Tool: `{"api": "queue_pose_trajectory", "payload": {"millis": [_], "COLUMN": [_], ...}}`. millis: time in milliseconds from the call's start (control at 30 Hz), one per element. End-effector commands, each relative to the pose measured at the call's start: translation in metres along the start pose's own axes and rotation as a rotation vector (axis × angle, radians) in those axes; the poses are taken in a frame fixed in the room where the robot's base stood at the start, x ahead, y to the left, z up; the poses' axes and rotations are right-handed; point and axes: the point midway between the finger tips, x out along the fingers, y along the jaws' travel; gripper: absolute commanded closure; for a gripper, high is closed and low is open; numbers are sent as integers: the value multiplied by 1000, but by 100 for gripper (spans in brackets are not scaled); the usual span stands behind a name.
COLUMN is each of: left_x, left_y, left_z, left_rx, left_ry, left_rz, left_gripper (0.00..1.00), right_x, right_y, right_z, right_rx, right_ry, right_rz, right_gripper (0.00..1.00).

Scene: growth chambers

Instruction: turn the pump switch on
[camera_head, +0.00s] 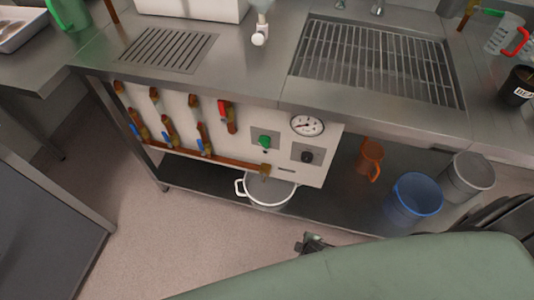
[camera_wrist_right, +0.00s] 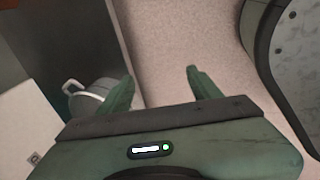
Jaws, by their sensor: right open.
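The white panel (camera_head: 180,118) under the steel counter carries two small controls on grey plates. One is a green knob (camera_head: 265,141); the other is a black round knob (camera_head: 307,157) below a dial gauge (camera_head: 307,125). I cannot tell from the picture which is the pump switch, or its setting. My right gripper (camera_wrist_right: 160,76) is open and empty, its green fingers apart over the floor. My left gripper is not in view.
A white pot (camera_head: 269,192) stands on the lower shelf below the panel; it shows beside my right gripper's finger in the wrist view (camera_wrist_right: 92,100). An orange jug (camera_head: 371,160) and blue bucket (camera_head: 416,198) stand right. Floor in front is clear.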

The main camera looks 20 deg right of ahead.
Motion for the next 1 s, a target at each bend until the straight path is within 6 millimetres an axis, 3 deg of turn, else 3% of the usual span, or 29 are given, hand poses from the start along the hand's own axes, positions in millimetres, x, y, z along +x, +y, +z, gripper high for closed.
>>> {"api": "queue_pose_trajectory", "payload": {"millis": [133, 267, 367, 433, 533, 600, 733, 833, 1000], "left_x": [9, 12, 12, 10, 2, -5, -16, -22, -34], "left_y": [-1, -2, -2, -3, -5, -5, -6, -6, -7], "left_z": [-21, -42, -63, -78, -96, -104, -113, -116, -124], "left_rx": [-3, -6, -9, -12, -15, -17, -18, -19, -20], "left_ry": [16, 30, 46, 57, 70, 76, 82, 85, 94], "left_rz": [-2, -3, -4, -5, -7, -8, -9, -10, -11], "left_gripper": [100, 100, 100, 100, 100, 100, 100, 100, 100], "right_x": [0, -16, -44, -75, -127, -158, -196, -205, -193], "right_y": [50, 99, 142, 170, 198, 208, 217, 222, 239], "right_z": [-43, -88, -130, -160, -192, -204, -213, -216, -221], "right_rx": [-211, -421, -605, -734, -867, -919, -961, -969, -968], "right_ry": [16, 10, -15, -49, -112, -152, -202, -216, -220], "right_rz": [120, 265, 427, 568, 754, 849, 950, 976, 977], "right_gripper": [36, 36, 36, 36, 36, 36, 36, 36, 36]}}
